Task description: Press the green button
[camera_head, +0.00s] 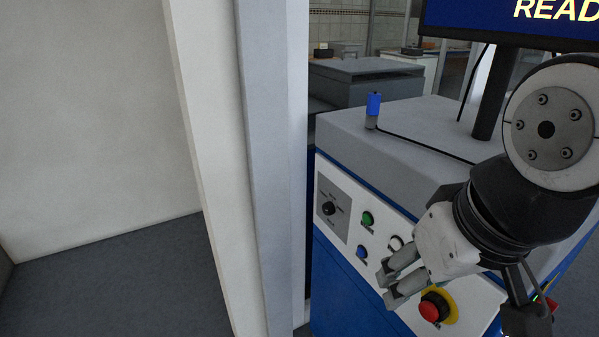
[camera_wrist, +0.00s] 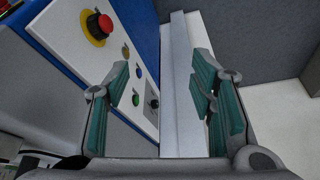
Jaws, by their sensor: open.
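The green button (camera_head: 367,218) is a small round button on the white sloped front panel of the blue and grey machine. It sits to the right of a black knob and above a blue button (camera_head: 362,252). In the wrist view a small green button (camera_wrist: 135,98) shows just beside the left finger. My gripper (camera_head: 387,284) is open and empty. In the head view its fingers appear in front of the panel, lower right of the green button and apart from it. I cannot tell how far they are from the panel.
A red mushroom button (camera_head: 434,307) on a yellow ring lies below my wrist. A black knob (camera_head: 328,208) is at the panel's left. A grey post (camera_head: 275,150) stands left of the machine. A blue cylinder (camera_head: 374,104) stands on top.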

